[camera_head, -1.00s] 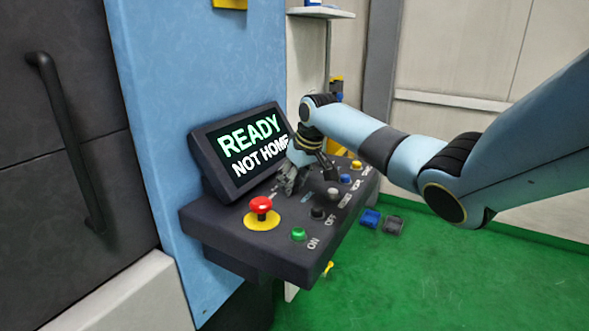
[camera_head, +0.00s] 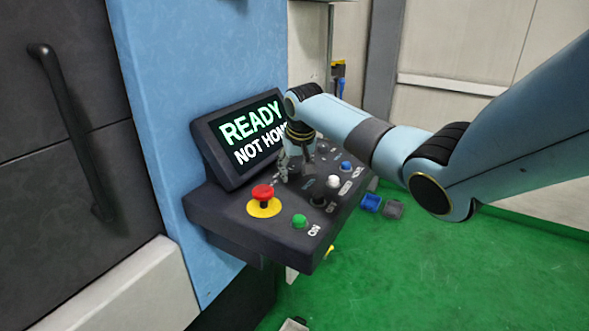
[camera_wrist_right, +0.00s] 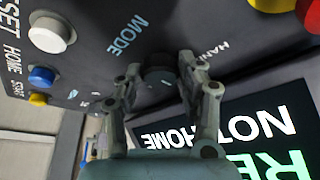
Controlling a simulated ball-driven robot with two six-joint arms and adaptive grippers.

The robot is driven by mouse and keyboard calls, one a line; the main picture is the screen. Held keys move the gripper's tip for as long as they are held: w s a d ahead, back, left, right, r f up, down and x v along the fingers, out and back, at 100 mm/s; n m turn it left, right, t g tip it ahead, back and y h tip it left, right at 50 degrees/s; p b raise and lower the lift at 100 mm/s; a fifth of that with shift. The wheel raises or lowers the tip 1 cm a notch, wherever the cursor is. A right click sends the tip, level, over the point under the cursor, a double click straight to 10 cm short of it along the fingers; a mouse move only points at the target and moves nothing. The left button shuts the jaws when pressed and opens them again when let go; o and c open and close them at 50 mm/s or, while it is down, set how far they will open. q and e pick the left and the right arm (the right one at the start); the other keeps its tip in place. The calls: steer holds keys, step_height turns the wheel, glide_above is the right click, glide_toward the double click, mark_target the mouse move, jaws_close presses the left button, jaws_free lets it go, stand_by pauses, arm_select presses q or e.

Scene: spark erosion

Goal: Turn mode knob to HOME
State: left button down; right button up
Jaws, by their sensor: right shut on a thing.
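The mode knob (camera_wrist_right: 159,77) is a round black knob beside the printed word MODE in the right wrist view. My right gripper (camera_wrist_right: 159,72) has a finger on each side of it and is shut on it. A small pale mark shows on the knob; I cannot tell which label it points to. In the head view my right gripper (camera_head: 296,170) points down at the console (camera_head: 222,203), just right of the screen, and mostly hides the knob. The screen (camera_head: 245,135) reads READY, NOT HOME; its right end is covered by my arm. My left gripper is not in view.
A red mushroom button (camera_head: 263,193) on a yellow base and a green button (camera_head: 299,221) are on the near part of the console. White (camera_head: 333,182) and blue (camera_head: 347,166) buttons lie right of my gripper. Blue and grey blocks lie beyond the console's right edge.

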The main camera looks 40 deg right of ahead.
steer(key=shift+r, duration=0.1)
steer(key=o, duration=1.1)
steer(key=shift+o, duration=0.2)
steer(key=v, duration=1.2)
